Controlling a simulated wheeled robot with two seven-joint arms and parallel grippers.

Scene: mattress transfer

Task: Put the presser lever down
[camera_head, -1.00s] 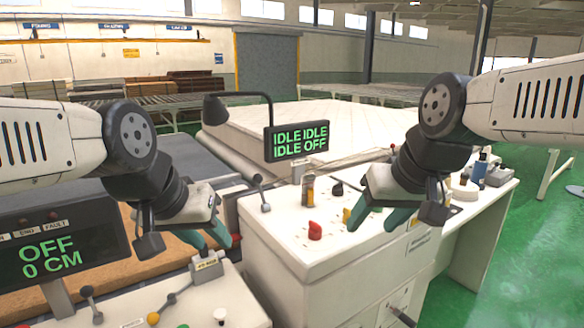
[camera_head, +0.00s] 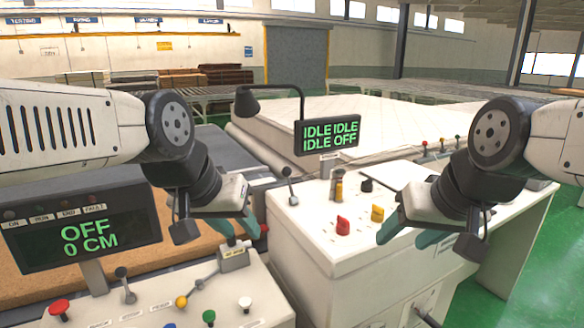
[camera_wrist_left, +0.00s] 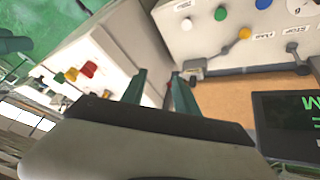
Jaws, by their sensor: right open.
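A lever with a yellow knob (camera_head: 182,301) lies low over the white control panel (camera_head: 262,309) at the front left. Its arm runs to a small grey pivot block (camera_head: 234,257) at the panel's far edge; both also show in the left wrist view, the knob (camera_wrist_left: 245,33) and the block (camera_wrist_left: 193,67). Another, dark-knobbed lever (camera_head: 125,284) stands farther left. The small labels are too blurred to show which is the presser lever. My left gripper (camera_head: 243,235) is open and empty just above and behind the block.
A display (camera_head: 85,232) reading OFF, 0 CM stands behind the panel. The middle white console (camera_head: 300,238) carries red and yellow knobs and a lever (camera_head: 290,186). A second display (camera_head: 328,134) reads IDLE and OFF. A large white mattress (camera_head: 400,122) lies behind.

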